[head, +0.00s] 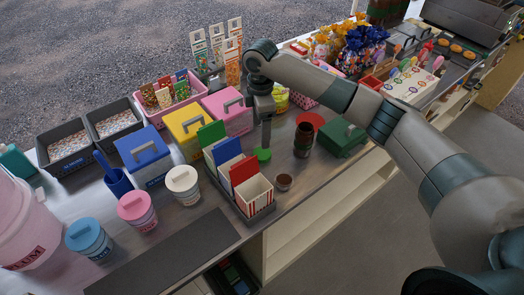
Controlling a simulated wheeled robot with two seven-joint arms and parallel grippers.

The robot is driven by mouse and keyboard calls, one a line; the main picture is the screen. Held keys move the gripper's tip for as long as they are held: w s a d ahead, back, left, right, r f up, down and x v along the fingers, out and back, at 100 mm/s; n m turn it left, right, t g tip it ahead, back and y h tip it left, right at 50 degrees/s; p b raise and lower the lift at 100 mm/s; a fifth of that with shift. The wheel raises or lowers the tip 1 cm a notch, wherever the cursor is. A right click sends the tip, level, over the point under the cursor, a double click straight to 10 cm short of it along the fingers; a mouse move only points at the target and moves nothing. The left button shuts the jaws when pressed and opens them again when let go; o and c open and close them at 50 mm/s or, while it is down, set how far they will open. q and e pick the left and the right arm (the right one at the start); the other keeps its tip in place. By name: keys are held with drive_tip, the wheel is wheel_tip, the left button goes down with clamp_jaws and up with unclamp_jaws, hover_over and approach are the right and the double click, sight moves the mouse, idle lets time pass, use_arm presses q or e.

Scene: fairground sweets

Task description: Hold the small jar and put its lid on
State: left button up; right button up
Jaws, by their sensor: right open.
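A small, short jar (284,183) with brown contents and no lid on it stands near the table's front edge, right of the striped red-and-white box. A taller dark jar (303,138) stands behind it. A flat green disc (263,155), which looks like a lid, lies on the table behind the striped box. A flat red disc (311,121) lies behind the taller jar. My right gripper (265,143) points down just above the green disc, open; I cannot tell if it touches the disc. My left gripper is not in view.
A holder of coloured boxes (240,197) stands just left of the small jar. A dark green box (343,137) stands to the right. Pink (228,110) and yellow (187,131) lidded boxes stand behind left. A little bare metal tabletop surrounds the jars.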

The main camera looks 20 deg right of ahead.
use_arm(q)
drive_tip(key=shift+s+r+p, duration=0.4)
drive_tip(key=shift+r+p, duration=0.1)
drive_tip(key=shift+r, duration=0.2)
use_arm(e)
hover_over(262, 153)
drive_tip(key=shift+w+a+f, duration=0.1)
drive_tip(key=shift+f, duration=1)
drive_tip(key=shift+w+f, duration=0.1)
drive_tip(key=shift+f, duration=1)
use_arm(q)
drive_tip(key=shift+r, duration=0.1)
use_arm(e)
drive_tip(key=shift+s+f+p, duration=0.1)
drive_tip(key=shift+f+p, duration=0.4)
drive_tip(key=shift+p, duration=0.1)
wheel_tip(262, 153, down, 3)
drive_tip(key=shift+s+p, duration=0.1)
drive_tip(key=shift+p, duration=0.65)
drive_tip(key=shift+f, duration=0.6)
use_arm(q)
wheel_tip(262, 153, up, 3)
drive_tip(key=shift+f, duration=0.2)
use_arm(e)
drive_tip(key=c, duration=1.1)
